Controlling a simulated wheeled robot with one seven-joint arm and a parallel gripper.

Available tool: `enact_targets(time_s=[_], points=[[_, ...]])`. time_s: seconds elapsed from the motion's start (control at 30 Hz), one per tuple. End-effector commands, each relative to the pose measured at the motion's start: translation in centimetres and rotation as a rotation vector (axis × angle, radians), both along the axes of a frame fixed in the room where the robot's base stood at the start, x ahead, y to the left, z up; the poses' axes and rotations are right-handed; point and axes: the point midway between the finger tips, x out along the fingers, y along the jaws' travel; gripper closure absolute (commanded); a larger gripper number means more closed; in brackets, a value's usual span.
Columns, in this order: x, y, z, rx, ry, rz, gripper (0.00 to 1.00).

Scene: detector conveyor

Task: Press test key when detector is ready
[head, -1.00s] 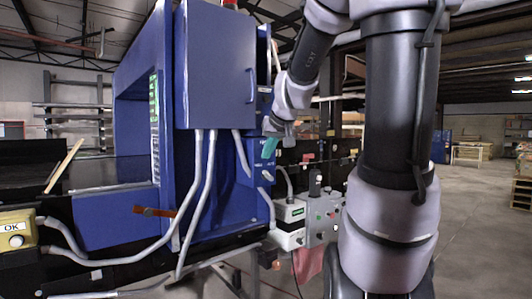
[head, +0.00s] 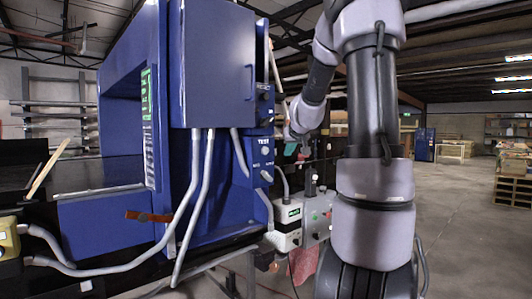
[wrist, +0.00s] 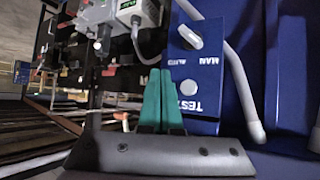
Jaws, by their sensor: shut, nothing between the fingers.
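The blue detector (head: 222,70) stands left of my arm in the head view. Its small panel carries the word TEST and a round pale test key (head: 265,151). The key also shows in the wrist view (wrist: 188,87), beside the upside-down TEST label. A selector knob (wrist: 190,37) marked MAN and AUTO sits near it. My gripper (wrist: 160,74) has teal fingers together with nothing between them; they appear just left of the key, apart from it in the picture. In the head view the gripper (head: 290,149) is right of the panel. A green display strip (head: 148,110) is lit; its text is unreadable.
Grey conduits (head: 200,190) run down the detector's front. A grey-white control box (head: 288,222) stands below my gripper. A yellow button box (head: 9,238) is at the left edge. An orange-brown lever (head: 148,216) sticks out low on the detector. Open floor lies to the right.

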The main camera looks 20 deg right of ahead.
Motion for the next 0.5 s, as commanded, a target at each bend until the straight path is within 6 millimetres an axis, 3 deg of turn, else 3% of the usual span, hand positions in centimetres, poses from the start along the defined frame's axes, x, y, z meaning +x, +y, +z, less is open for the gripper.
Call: enact_targets(time_s=[0.5], points=[[2.2, 1.0, 0.0, 0.000, 0.000, 0.005, 1.00]])
